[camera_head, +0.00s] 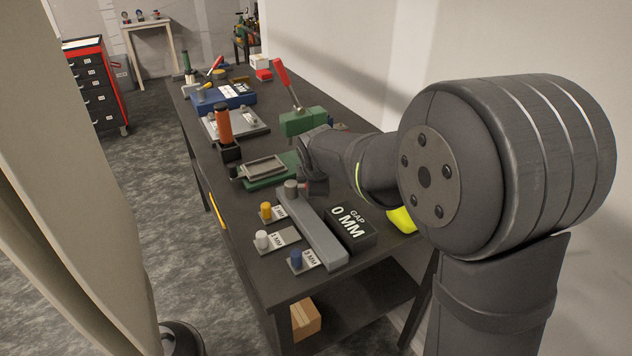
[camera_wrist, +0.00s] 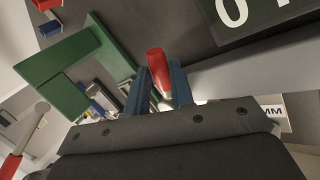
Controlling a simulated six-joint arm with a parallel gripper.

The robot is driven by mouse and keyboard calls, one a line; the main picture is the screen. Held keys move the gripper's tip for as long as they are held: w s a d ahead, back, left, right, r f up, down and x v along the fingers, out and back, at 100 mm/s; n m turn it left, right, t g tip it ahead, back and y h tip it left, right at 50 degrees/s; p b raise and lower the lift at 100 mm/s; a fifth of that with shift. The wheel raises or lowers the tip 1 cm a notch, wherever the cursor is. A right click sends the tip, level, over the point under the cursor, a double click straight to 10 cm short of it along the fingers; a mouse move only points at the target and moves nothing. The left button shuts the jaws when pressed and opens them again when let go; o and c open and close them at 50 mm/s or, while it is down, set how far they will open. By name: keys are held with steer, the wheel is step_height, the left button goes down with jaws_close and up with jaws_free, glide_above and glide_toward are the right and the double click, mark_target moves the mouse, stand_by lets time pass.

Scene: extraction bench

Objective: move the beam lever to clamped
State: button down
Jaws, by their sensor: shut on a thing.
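In the wrist view a short red lever handle (camera_wrist: 158,65), which looks like the beam lever, stands between the two blue fingers of my gripper (camera_wrist: 161,88). The fingers are shut on it. In the head view my gripper (camera_head: 312,182) is at the far end of the long grey beam (camera_head: 318,235), beside a grey round knob (camera_head: 291,188). Only a small dark red bit of the lever shows there; my wrist hides the rest. The black display (camera_head: 352,228) beside the beam reads GAP 0 MM.
Yellow (camera_head: 266,209), white (camera_head: 262,239) and blue (camera_head: 296,257) knobbed gauge blocks lie left of the beam. A green fixture (camera_head: 268,171) and a green press with a red lever (camera_head: 282,82) stand beyond my gripper. An orange-handled tool (camera_head: 223,125) stands upright at the left.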

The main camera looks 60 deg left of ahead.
steer(key=m, duration=0.1)
steer(key=s+d+m+t+h, duration=0.1)
steer(key=m, duration=0.1)
steer(key=shift+s+d+t, duration=0.1)
steer(key=shift+s+t, duration=0.15)
steer(key=shift+t, duration=0.05)
steer(key=m, duration=0.1)
steer(key=s+m+t+h, duration=0.1)
steer(key=shift+s+d+m, duration=0.15)
steer(key=shift+d+m, duration=0.2)
steer(key=shift+m, duration=0.05)
steer(key=s+m+h, duration=0.1)
steer(key=m+t+h, duration=0.1)
steer(key=m, duration=0.1)
steer(key=shift+s+d+m, duration=0.2)
steer(key=shift+s+m, duration=0.1)
steer(key=shift+s, duration=0.1)
steer(key=shift+s+m+h, duration=0.45)
steer(key=shift+m+h, duration=0.1)
steer(key=shift+m, duration=0.3)
steer(key=shift+s+m+h, duration=0.45)
steer(key=shift+m+h, duration=0.1)
steer(key=shift+m, duration=0.3)
steer(key=shift+a, duration=0.1)
steer(key=c, duration=1.3)
jaws_free()
steer(key=shift+o, duration=0.2)
steer(key=v, duration=1.7)
steer(key=shift+s, duration=0.25)
steer(key=shift+w, duration=0.1)
